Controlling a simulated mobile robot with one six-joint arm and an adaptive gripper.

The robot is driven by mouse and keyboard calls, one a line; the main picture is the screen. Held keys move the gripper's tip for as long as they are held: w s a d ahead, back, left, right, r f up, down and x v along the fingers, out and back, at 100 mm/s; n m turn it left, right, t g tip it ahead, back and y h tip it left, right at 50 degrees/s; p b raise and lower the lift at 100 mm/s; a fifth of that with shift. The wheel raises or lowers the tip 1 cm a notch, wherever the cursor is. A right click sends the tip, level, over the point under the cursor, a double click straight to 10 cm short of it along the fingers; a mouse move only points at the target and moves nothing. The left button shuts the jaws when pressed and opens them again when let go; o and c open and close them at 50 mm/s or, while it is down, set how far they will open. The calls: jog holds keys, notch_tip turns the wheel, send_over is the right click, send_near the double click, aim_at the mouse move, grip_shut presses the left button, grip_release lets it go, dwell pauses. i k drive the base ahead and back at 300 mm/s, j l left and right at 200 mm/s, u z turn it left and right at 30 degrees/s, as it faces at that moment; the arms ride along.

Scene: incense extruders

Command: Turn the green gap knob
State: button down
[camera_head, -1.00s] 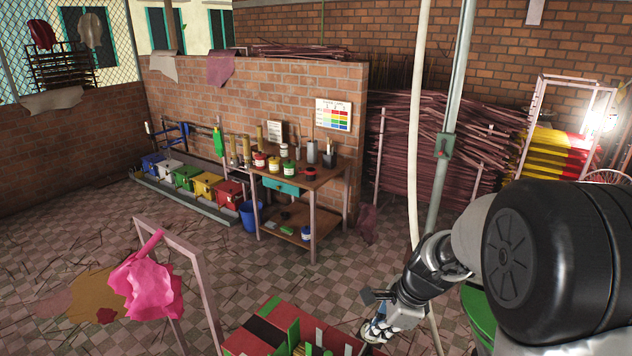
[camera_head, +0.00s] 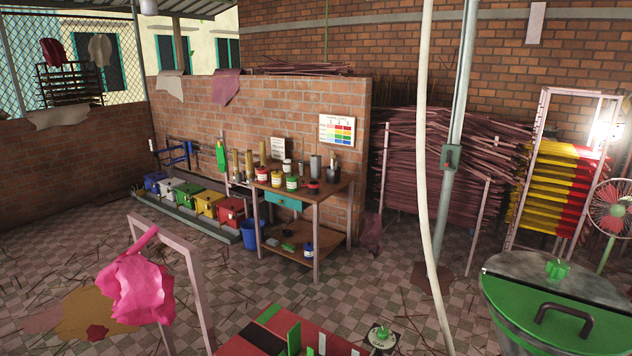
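A green knob (camera_head: 381,335) stands on a small pale fitting with a dark label plate that seems to read GAP, at the bottom edge of the view beside the red machine top. Its exact angle is too small to read. Another green knob (camera_head: 557,268) sits on the lid of a green drum at the right. My gripper and arm are not in view, and nothing covers the knob on the labelled plate.
The green drum (camera_head: 545,325) with a dark handle fills the lower right. The red machine top (camera_head: 335,346) has green and white upright pieces. A pale hose (camera_head: 424,190) hangs near a grey pole (camera_head: 458,120). A workbench (camera_head: 318,186) with jars stands behind, with open floor before it.

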aim_at(382, 333)
jog(key=k+j+u, duration=0.2)
jog(key=k+j, duration=0.15)
jog(key=k+j+u, duration=0.2)
jog(key=j, duration=0.3)
jog(key=k+l, duration=0.05)
jog(key=k, duration=0.05)
